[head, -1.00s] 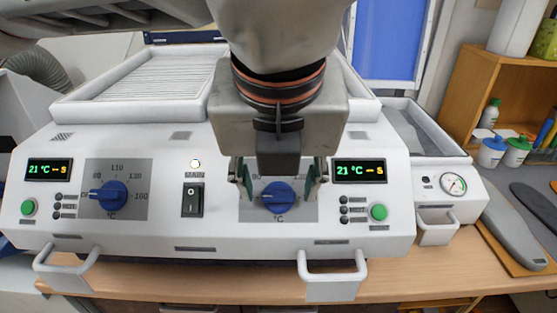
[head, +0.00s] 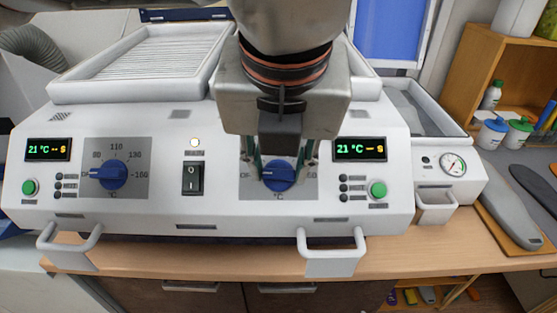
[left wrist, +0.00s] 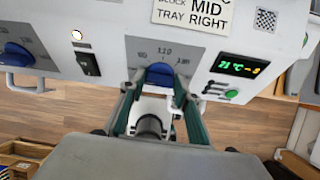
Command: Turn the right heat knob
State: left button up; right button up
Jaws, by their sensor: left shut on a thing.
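The right heat knob (head: 279,176) is blue and sits on a grey dial plate at the right half of the white machine's front. My left gripper (head: 281,172) is in front of it, with its green-edged fingers shut on the knob's sides. In the left wrist view the knob (left wrist: 160,75) shows between the two fingers (left wrist: 158,100), and its lower part is hidden. The right display (head: 359,149) reads 21 °C. My right gripper is not in view.
The left heat knob (head: 108,174) and a black rocker switch (head: 192,178) are to the left. A green button (head: 378,190) is to the right of the gripper. Handles (head: 332,248) stick out below the front. A pressure gauge (head: 453,164) is at the right.

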pick_arm(q)
jog(key=m+y, duration=0.1)
jog(key=m, duration=0.1)
jog(key=shift+d+r+m, duration=0.1)
jog(key=shift+d+m, duration=0.05)
jog(key=shift+m, duration=0.15)
jog(key=shift+d+m+t+y+p, duration=0.1)
jog(key=shift+m+t+y+p, duration=0.25)
jog(key=shift+m, duration=0.8)
jog(key=shift+d+m+t+y+p, duration=0.1)
jog(key=shift+m+t+y+p, duration=0.25)
jog(key=shift+m, duration=0.8)
jog(key=o, duration=1.1)
jog(key=shift+s, duration=0.1)
jog(key=shift+o, duration=0.2)
jog(key=shift+f, duration=0.2)
jog(key=v, duration=1.2)
jog(key=shift+d+r, duration=0.1)
